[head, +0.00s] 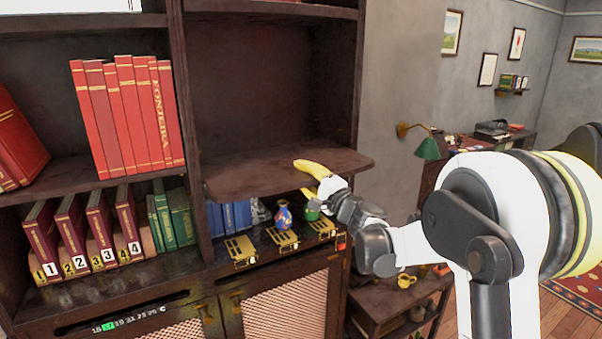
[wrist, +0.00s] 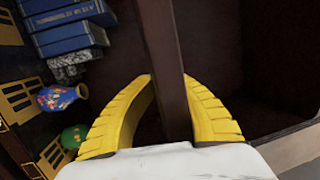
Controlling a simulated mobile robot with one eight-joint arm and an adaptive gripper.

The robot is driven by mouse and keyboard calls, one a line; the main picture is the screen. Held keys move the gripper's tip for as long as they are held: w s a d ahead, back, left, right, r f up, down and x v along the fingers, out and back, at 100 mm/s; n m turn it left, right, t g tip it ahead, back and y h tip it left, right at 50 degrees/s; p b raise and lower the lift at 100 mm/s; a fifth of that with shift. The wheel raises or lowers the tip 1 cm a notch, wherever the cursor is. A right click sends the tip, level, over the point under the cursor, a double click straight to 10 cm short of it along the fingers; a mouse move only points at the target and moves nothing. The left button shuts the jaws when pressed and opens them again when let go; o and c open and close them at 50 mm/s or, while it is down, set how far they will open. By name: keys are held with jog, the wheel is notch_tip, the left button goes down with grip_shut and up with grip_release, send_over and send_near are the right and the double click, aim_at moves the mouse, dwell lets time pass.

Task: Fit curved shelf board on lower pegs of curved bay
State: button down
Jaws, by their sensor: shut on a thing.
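The curved shelf board (head: 245,178) is dark brown wood and lies about level in the lower part of the curved bay (head: 270,80). Its right end shows in front of the bay's right side panel. My gripper (head: 311,181) is shut on the board's front edge, one yellow finger above and one below. In the wrist view the board (wrist: 170,50) runs edge-on between the two yellow fingers of my gripper (wrist: 168,88). The lower pegs are not visible, and I cannot tell whether the board touches them.
Below the board stand blue books (head: 230,216), a blue patterned vase (head: 283,214), a green round object (head: 312,213) and brass plates (head: 282,239). The bay above the board is empty.

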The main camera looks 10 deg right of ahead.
send_near(272, 149)
jog(key=shift+b+x, duration=0.45)
jog(key=shift+x, duration=1.55)
dwell(2.4)
jog(key=c, duration=1.6)
grip_release()
jog(key=shift+a, duration=0.15)
jog(key=shift+o, duration=1)
jog(key=shift+s, duration=0.15)
jog(key=v, duration=1.2)
